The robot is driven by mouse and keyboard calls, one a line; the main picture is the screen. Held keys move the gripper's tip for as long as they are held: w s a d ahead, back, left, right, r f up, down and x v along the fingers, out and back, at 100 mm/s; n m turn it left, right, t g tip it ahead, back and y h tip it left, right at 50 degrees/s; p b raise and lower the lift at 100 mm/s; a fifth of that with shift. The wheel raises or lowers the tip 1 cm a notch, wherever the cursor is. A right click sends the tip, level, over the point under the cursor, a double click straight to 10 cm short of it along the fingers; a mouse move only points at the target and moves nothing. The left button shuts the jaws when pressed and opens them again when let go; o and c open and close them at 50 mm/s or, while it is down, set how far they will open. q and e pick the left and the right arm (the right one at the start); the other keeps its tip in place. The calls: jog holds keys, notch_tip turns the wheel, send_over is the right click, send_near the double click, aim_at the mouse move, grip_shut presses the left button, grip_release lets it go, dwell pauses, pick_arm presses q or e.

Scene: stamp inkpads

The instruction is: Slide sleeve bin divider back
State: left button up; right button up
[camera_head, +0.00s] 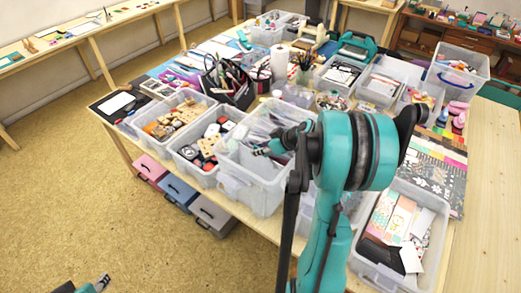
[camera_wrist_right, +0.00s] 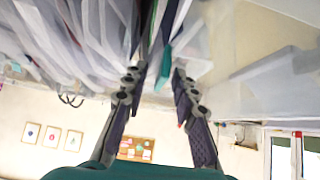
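The clear plastic bin (camera_head: 240,192) of translucent sleeves stands at the table's front edge in the head view. My right gripper (camera_head: 264,149) is tilted down into its top, partly hidden by my own arm. In the right wrist view my right gripper (camera_wrist_right: 157,78) has its two fingers apart. A thin teal divider edge (camera_wrist_right: 164,68) lies between the fingertips, with dark strips beside it, and I cannot tell whether it touches either finger. Pale sleeves (camera_wrist_right: 95,35) fill the left of that view. My left gripper (camera_head: 98,284) is low at the bottom left, away from the table.
Bins of stamps (camera_head: 205,140) and wooden blocks (camera_head: 170,122) stand left of the sleeve bin. A bin of patterned papers (camera_head: 400,225) is to the right. A black tool caddy (camera_head: 228,82) stands behind. Drawer boxes (camera_head: 182,190) sit below the table. The left floor is clear.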

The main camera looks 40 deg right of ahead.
grip_shut()
jog(key=s+a, duration=0.1)
jog(key=a, duration=0.5)
jog(key=shift+s+a, duration=0.15)
jog(key=shift+s, duration=0.25)
grip_release()
jog(key=v, duration=1.2)
